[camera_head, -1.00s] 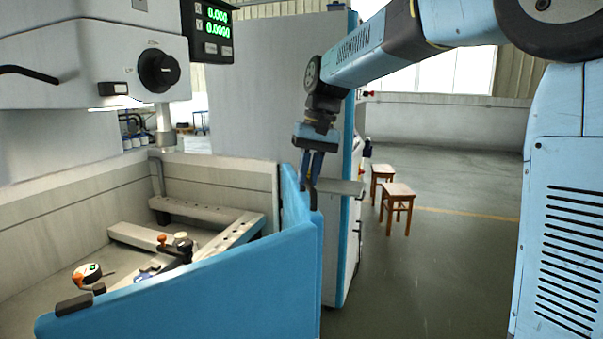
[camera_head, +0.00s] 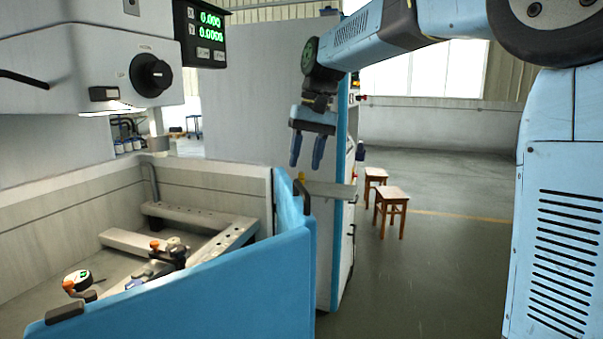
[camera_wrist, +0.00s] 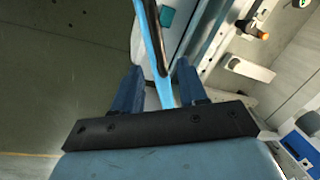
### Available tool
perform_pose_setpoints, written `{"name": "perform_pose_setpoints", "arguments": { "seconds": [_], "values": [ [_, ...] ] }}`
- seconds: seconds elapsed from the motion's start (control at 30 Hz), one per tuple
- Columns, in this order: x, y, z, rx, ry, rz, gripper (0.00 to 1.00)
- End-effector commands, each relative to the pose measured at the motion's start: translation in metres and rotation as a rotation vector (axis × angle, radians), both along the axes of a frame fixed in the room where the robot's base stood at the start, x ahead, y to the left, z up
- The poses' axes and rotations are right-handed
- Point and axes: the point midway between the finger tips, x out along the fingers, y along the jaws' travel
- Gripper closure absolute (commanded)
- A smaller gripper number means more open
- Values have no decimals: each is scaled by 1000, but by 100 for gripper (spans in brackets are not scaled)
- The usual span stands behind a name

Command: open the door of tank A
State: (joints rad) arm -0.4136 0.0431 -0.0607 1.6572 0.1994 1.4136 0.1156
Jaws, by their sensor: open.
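A grey-walled tank (camera_head: 60,222) has blue panels on its front (camera_head: 200,285) and right side (camera_head: 289,205). A dark handle (camera_head: 302,194) stands on the right-side panel, and another (camera_head: 65,312) is at the front panel's left end. No letter marking the tank is legible. My gripper (camera_head: 306,165) is open and empty, pointing down, above and apart from the right-side handle. In the wrist view, the spread fingers (camera_wrist: 157,85) show on either side of a thin blue panel edge (camera_wrist: 155,50); a dark bar (camera_wrist: 150,18) lies along it.
Inside the tank are a pale fixture frame (camera_head: 190,214) and clamps with orange knobs (camera_head: 165,252). A grey cabinet (camera_head: 250,90) with a shelf (camera_head: 325,189) stands behind the right panel. Stools (camera_head: 391,205) stand on otherwise open floor at right. The machine head (camera_head: 90,60) overhangs the tank.

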Motion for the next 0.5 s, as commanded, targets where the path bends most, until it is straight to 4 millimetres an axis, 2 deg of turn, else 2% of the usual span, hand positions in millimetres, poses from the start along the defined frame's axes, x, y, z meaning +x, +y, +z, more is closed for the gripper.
{"name": "perform_pose_setpoints", "arguments": {
  "seconds": [0.1,0.3,0.5],
  "values": [
    [3,-5,25,1,-3,-2,58],
    [5,-12,60,0,-2,-1,58],
    [7,-16,81,0,-1,-1,58]
  ]
}}
